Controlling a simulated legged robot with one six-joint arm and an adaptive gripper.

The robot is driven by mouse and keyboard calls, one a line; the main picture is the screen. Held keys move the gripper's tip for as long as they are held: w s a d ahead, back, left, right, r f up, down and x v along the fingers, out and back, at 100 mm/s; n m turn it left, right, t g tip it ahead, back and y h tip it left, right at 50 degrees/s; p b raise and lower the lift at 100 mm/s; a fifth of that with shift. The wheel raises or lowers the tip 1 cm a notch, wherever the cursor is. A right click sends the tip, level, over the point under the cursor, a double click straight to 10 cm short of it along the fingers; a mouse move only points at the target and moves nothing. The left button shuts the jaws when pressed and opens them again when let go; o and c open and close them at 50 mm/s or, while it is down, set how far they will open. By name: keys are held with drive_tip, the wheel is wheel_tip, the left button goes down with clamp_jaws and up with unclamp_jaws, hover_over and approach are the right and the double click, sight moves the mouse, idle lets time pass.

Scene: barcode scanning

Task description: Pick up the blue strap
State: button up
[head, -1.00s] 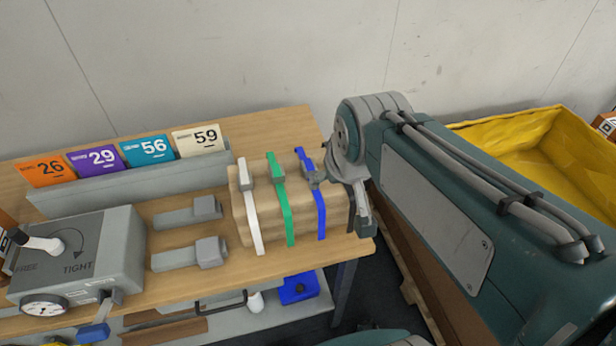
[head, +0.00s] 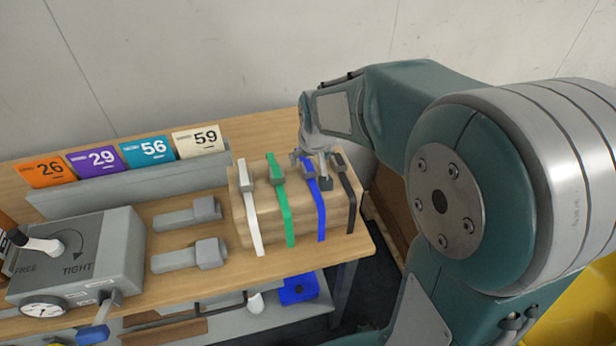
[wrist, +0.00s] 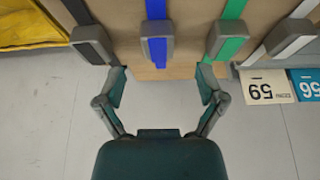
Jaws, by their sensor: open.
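The blue strap (head: 319,205) hangs over the front of a wooden block (head: 268,212), between a green strap (head: 283,205) and a black strap (head: 350,196). Its grey buckle lies on top of the block. In the wrist view the blue strap (wrist: 157,52) and its buckle sit ahead of my gripper (wrist: 160,88), between the two spread fingers, nearer the left one. My gripper (head: 312,160) is open and empty, just behind and above the blue strap's buckle. Whether a finger touches the strap or block cannot be told.
A white strap (head: 250,205) is also on the block. Numbered cards stand in a grey rack (head: 130,182) at the left. A grey box with a gauge (head: 80,255) and two grey clamps lie on the table (head: 300,265). A yellow bin (wrist: 30,28) shows in the wrist view.

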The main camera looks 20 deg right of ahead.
sight(308, 165)
drive_tip(key=x, duration=0.5)
drive_tip(key=shift+w+d+f, duration=0.1)
drive_tip(key=shift+w, duration=0.15)
clamp_jaws()
